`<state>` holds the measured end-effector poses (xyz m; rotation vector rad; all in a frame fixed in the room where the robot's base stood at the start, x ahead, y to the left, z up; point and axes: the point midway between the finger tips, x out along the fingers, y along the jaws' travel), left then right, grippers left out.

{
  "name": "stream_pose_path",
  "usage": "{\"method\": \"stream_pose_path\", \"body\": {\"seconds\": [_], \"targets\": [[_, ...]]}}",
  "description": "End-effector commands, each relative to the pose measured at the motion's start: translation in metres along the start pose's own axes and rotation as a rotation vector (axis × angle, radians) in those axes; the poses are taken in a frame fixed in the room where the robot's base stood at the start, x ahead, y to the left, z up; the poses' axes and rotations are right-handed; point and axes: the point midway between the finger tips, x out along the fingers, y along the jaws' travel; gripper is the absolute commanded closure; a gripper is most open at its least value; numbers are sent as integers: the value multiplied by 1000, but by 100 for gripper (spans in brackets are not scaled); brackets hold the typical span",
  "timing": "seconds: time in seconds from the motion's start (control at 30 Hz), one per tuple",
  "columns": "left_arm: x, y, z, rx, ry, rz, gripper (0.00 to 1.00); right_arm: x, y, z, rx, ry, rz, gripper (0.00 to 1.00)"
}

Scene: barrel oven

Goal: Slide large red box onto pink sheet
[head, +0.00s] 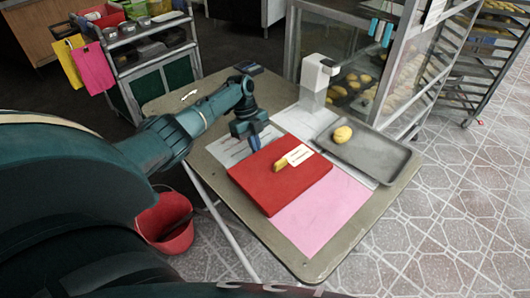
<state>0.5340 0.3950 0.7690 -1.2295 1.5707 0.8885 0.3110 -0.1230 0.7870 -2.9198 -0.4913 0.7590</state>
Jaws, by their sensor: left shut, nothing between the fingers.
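The large red box (265,184) is a flat box on the table. The pink sheet (325,209) lies to its right and front, and the box covers its left part. A small yellow item (279,166) and a pale card (299,155) are on top of the box. My left gripper (254,143) points down at the box's back left edge, with its fingers shut and empty. I cannot tell whether it touches the box. My right gripper is not in view.
The table (164,103) also holds a grey tray (383,160) with a yellow roll (342,134), white papers and a white dispenser (314,80). A glass cabinet stands behind. A red bucket (166,222) is on the floor at the left.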

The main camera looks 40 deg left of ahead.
Motion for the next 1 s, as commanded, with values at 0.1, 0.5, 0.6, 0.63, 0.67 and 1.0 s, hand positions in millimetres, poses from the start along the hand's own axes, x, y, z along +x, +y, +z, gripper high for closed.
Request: {"method": "stream_pose_path", "body": {"seconds": [0.1,0.5,0.6,0.63,0.67,1.0], "targets": [[0,0,-7,1,1,-1,100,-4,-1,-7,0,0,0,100],[3,0,-10,1,1,-1,100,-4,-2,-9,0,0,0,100],[3,0,-10,1,1,0,100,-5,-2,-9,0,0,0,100],[3,0,-11,1,1,0,100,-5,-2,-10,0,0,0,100],[3,0,-12,1,2,0,100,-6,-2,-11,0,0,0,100],[7,0,-27,1,2,0,100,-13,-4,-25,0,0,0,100]]}}
